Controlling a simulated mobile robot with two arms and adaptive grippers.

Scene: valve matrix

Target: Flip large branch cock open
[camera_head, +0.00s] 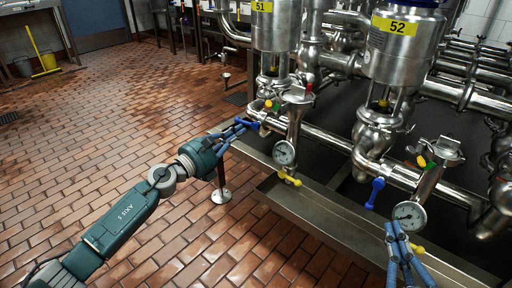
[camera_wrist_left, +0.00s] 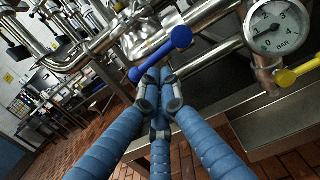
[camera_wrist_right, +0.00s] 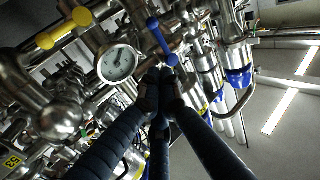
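A blue cock handle (camera_head: 252,125) sits on the piping under the cylinder labelled 51. A second blue handle (camera_head: 376,192) hangs from the piping under the one labelled 52. My left gripper (camera_head: 238,130) is close to the first handle. In the left wrist view, its fingertips (camera_wrist_left: 158,82) are drawn together just below a blue handle (camera_wrist_left: 162,52), with no object visible between them. My right gripper (camera_head: 392,228) points up from the bottom, below the second handle. In the right wrist view, its fingertips (camera_wrist_right: 158,78) are together beside a blue handle (camera_wrist_right: 160,40). Contact is unclear in both cases.
Pressure gauges (camera_head: 285,152) and (camera_head: 408,215) sit close to both grippers. Small yellow handles (camera_head: 289,179) and (camera_head: 417,250) sit low beside the gauges. A steel trough edge (camera_head: 330,226) runs below the pipes. The brick floor (camera_head: 110,130) at left is open.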

